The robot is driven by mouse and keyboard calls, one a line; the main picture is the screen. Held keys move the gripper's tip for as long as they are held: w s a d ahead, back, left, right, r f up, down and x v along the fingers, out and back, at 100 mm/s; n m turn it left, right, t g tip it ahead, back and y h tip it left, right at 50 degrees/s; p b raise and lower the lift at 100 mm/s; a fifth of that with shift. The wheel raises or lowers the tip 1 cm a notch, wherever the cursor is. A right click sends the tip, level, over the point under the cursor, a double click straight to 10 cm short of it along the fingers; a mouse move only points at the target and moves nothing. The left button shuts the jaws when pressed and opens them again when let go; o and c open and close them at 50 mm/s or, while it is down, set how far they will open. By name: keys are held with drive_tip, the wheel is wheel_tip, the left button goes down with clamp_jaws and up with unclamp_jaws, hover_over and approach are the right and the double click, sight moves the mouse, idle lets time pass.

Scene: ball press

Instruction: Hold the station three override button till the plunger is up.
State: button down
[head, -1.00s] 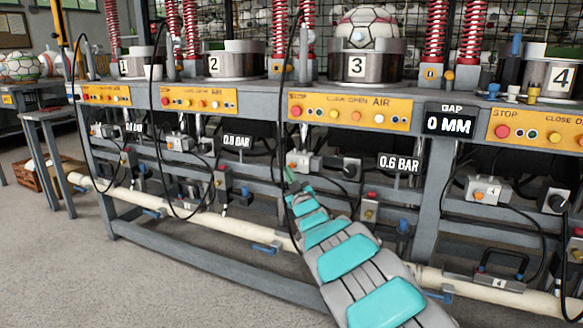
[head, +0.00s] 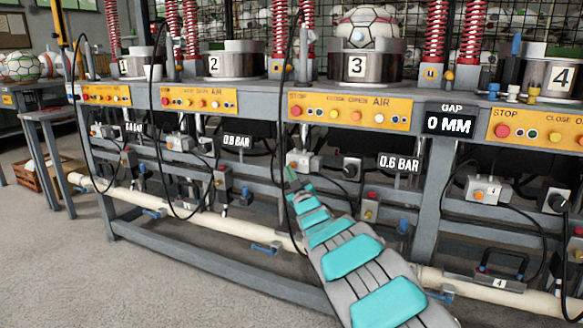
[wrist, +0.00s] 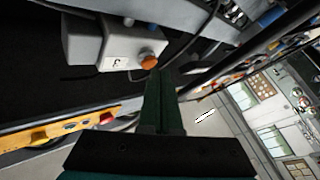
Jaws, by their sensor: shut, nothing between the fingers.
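The station three control box (head: 302,161) hangs under the bench, below the orange panel (head: 349,112) marked AIR. In the wrist view the grey box (wrist: 128,47) carries an orange button (wrist: 148,61) beside its label. My gripper (head: 291,176) is at the box's lower left in the head view. In the wrist view my gripper (wrist: 158,76) is shut and empty, its tips close to the orange button; I cannot tell whether they touch it. A ball (head: 367,27) sits in the station 3 mould (head: 365,67). The plunger is not clearly visible.
The gap display (head: 450,120) reads 0 MM. A gauge label (head: 399,163) reads 0.6 BAR. Black hoses hang around the box. A cream pipe (head: 220,223) runs low along the frame. The floor (head: 150,285) in front is clear.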

drive_tip(key=shift+w+d, duration=0.2)
drive_tip(key=shift+w, duration=0.25)
idle(0.5)
drive_tip(key=shift+s+a, duration=0.1)
idle(0.4)
drive_tip(key=shift+s+a+b, duration=0.2)
drive_tip(key=shift+s+b, duration=0.2)
drive_tip(key=shift+s, duration=0.35)
drive_tip(key=s, duration=0.1)
drive_tip(key=s+a+b, duration=0.1)
drive_tip(key=s, duration=0.1)
drive_tip(key=s+b, duration=0.1)
drive_tip(key=shift+s+a, duration=0.35)
